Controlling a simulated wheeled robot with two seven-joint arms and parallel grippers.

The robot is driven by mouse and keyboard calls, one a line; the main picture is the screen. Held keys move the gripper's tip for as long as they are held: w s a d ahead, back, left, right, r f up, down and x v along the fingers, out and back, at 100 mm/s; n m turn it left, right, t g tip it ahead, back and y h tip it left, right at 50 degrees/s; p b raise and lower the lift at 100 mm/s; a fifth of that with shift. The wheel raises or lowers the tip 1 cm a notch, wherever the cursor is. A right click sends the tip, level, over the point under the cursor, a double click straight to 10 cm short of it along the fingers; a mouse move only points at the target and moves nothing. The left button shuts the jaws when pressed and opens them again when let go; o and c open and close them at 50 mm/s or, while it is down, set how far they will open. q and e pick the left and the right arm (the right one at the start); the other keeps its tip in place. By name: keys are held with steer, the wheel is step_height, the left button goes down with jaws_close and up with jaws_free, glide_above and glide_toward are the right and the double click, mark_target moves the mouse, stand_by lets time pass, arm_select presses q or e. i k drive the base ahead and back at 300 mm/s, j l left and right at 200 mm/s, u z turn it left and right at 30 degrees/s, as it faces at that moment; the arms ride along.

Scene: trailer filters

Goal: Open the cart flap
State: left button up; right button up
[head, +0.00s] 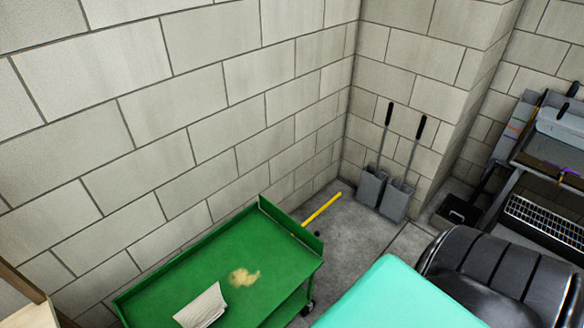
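A green cart (262,256) stands against the block wall at the lower middle, with a flat top and raised edges. Its far right end has a short upright green panel (291,228); I cannot tell whether this is the flap. A yellow bar (322,209) sticks out from that end. A tan pile of loose material (244,277) and a folded whitish cloth or paper (201,306) lie on the cart top. A dark wheel (307,309) shows below. Neither of my grippers is in view.
Two grey long-handled dustpans (383,192) stand in the wall corner. A turquoise flat surface (388,296) and a black padded seat-like object (500,272) fill the lower right. A grey rack or bench (547,150) stands at right. Some grey floor (345,232) is free beyond the cart.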

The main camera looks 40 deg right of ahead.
mark_target(311, 240)
steer(key=l+u, duration=0.1)
steer(key=l, duration=0.45)
steer(key=k+l, duration=0.1)
steer(key=l, duration=0.4)
steer(key=l+u, duration=0.15)
steer(key=l, duration=0.4)
steer(key=k+l, duration=0.1)
steer(key=l, duration=0.4)
steer(key=k+l+u, duration=0.15)
steer(key=l, duration=0.9)
steer(key=k+l+u, duration=0.15)
steer(key=l, duration=0.35)
steer(key=k+l+u, duration=0.1)
steer(key=l, duration=0.35)
